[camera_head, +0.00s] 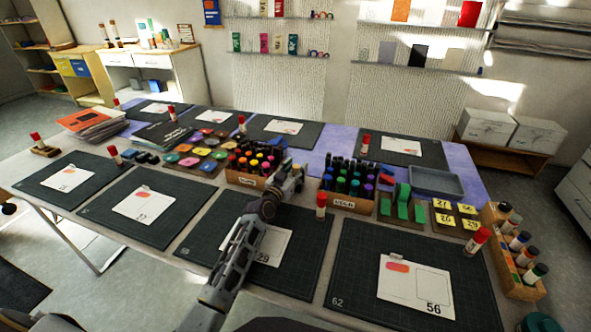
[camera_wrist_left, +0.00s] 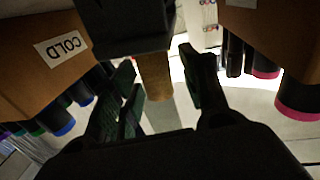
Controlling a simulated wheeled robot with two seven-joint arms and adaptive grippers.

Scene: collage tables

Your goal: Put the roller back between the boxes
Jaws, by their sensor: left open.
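My left gripper (camera_head: 297,176) is at the gap between the two marker boxes, with its arm reaching over the near mats. In the left wrist view its fingers (camera_wrist_left: 160,85) are spread apart. A short tan cylinder (camera_wrist_left: 155,78) below a dark block (camera_wrist_left: 130,25) shows between them; it may be part of the roller, but I cannot tell whether the fingers touch it. The box with warm-coloured markers (camera_head: 245,180) is left of the gripper. The box with dark and cool-coloured markers (camera_head: 350,203) is on the right; its label reads COLD (camera_wrist_left: 62,48) in the wrist view. My right gripper is not in view.
A glue stick (camera_head: 321,204) stands close to the gripper's right. Dark cutting mats (camera_head: 130,215) with cards line the table. Green blocks (camera_head: 403,205), a grey tray (camera_head: 437,182) and a box of bottles (camera_head: 515,285) are to the right. Paint pots (camera_head: 190,161) are left.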

